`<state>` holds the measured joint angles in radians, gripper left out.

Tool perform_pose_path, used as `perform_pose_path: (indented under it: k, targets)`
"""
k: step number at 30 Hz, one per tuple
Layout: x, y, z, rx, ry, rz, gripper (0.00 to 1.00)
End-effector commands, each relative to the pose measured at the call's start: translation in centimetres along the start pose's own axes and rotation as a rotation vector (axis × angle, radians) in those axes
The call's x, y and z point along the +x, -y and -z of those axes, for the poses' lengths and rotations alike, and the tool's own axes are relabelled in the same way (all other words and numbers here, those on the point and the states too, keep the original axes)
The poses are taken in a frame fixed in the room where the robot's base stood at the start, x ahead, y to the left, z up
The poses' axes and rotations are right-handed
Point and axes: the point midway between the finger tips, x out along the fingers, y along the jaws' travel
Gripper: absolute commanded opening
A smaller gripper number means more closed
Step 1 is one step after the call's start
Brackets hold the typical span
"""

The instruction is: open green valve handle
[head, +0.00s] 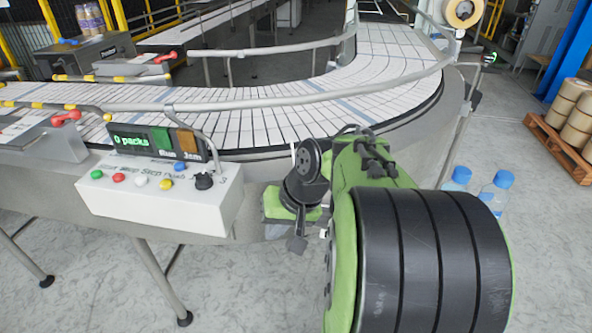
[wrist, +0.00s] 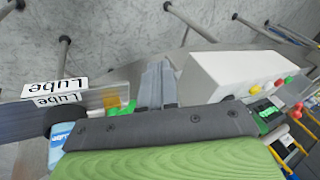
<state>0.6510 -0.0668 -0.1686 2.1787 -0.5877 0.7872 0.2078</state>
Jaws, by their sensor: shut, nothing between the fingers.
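The green valve handle (wrist: 122,107) shows in the wrist view as a small bright green piece, left of my fingers and beside an amber part. It is partly hidden by the dark bar of my gripper body. Two upside-down "Lube" labels (wrist: 55,88) are to its left. I cannot make out this handle in the head view, where my arm covers that area. My gripper (wrist: 160,66) is shut and empty, its grey fingers side by side and apart from the handle in the picture. In the head view my gripper (head: 297,243) is right of the control box, pointing down.
The white control box (head: 150,195) with coloured buttons is close on the left of my gripper; it also fills the right of the wrist view (wrist: 215,78). The curved conveyor (head: 270,115) and its rail are behind. Blue-capped bottles (head: 495,190) and a pallet (head: 558,140) are right.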

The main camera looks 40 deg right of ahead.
Motion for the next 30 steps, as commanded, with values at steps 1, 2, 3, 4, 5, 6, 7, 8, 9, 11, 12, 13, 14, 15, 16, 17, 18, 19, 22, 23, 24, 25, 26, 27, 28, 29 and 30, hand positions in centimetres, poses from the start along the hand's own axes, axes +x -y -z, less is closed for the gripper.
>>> perform_pose_path:
  k: [1,2,3,4,5,6,7,8,9,11,12,13,14,15,16,17,18,19,22,23,24,25,26,27,28,29,30]
  targets:
    - [-2.6,-1.1,2.2,0.083,0.004,0.017,0.00]
    - [-3.4,-2.0,3.2,0.129,0.004,0.032,0.00]
    - [-4.5,-3.5,4.5,0.195,0.003,0.053,0.00]
    - [-5.3,-4.6,5.3,0.242,0.001,0.071,0.00]
    - [-6.1,-5.9,6.0,0.291,-0.002,0.089,0.00]
    - [-7.1,-7.5,6.7,0.349,-0.006,0.112,0.00]
    - [-7.7,-8.6,7.1,0.389,-0.010,0.129,0.00]
    - [-8.3,-9.6,7.3,0.425,-0.015,0.145,0.00]
    - [-8.8,-10.8,7.5,0.467,-0.020,0.164,0.00]
    - [-9.4,-12.2,7.6,0.510,-0.026,0.186,0.00]
    - [-9.5,-12.8,7.5,0.529,-0.029,0.196,0.00]
    - [-9.5,-13.2,7.5,0.539,-0.031,0.201,0.00]
    - [-9.5,-13.4,7.5,0.545,-0.032,0.204,0.00]
    - [-9.2,-13.5,7.5,0.548,-0.033,0.207,0.00]
    - [-8.9,-13.5,7.5,0.548,-0.033,0.208,0.00]
    - [-8.5,-13.4,7.5,0.547,-0.032,0.209,0.00]
    - [-7.8,-13.3,7.5,0.546,-0.029,0.210,0.00]
    - [-7.2,-13.2,7.5,0.546,-0.029,0.210,0.00]
    - [-5.0,-12.8,7.6,0.545,-0.027,0.209,0.00]
    - [-4.4,-12.7,7.7,0.545,-0.027,0.209,0.00]
    - [-3.5,-12.5,7.7,0.545,-0.027,0.208,0.00]
    - [-2.9,-12.4,7.8,0.545,-0.026,0.208,0.00]
    - [-2.2,-12.2,7.9,0.544,-0.027,0.208,0.00]
    - [-1.4,-12.1,7.9,0.544,-0.027,0.208,0.00]
    - [-0.7,-11.9,8.0,0.545,-0.026,0.207,0.00]
    - [-0.1,-11.8,8.0,0.545,-0.026,0.207,0.00]
    - [0.8,-11.7,8.1,0.544,-0.027,0.208,0.00]
